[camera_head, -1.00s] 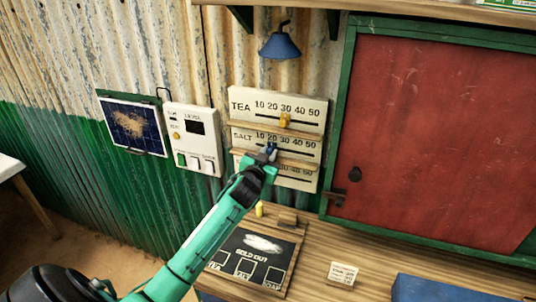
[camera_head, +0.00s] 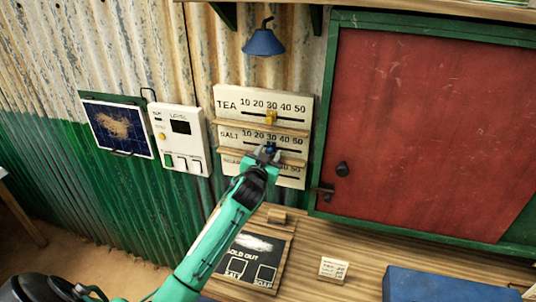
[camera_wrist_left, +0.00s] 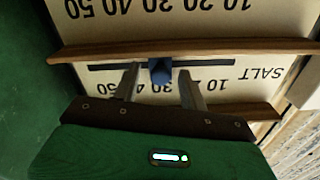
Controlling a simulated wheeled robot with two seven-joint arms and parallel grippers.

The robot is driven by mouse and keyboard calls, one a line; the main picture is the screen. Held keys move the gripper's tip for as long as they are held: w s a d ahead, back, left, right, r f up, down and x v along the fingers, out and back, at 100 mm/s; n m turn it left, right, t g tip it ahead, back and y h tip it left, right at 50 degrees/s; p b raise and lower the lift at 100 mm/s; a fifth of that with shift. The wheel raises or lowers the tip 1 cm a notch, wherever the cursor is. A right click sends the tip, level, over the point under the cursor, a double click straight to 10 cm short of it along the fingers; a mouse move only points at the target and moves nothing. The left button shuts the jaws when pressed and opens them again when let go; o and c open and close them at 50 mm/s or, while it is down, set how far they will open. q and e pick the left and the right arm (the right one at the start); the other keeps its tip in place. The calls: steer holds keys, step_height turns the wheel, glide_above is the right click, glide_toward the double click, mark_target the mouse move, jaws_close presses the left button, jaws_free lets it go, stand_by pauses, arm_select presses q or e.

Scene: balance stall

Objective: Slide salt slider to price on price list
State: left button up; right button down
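The slider board (camera_head: 224,92) on the wall has rows for tea, salt and a lowest row partly covered by my arm. The blue salt slider (camera_head: 270,149) sits at about 30. My left gripper (camera_head: 266,154) is at the salt row. In the left wrist view, upside down, the salt slider (camera_wrist_left: 160,70) stands between the spread fingertips (camera_wrist_left: 158,80), with gaps on both sides. The price list (camera_head: 333,268) is a small white card on the counter; its figures are too small to read surely. My right gripper is not in view.
The yellow tea slider (camera_head: 270,117) is at about 30. Wooden ledges (camera_wrist_left: 220,46) run between the rows. A white level panel (camera_head: 183,140) is left of the board, a red shutter (camera_head: 430,130) right. The sold-out board (camera_head: 270,250) and blue box (camera_head: 440,285) lie below.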

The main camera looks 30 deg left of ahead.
arm_select(q)
steer(key=b+v, duration=0.4)
steer(key=v, duration=1)
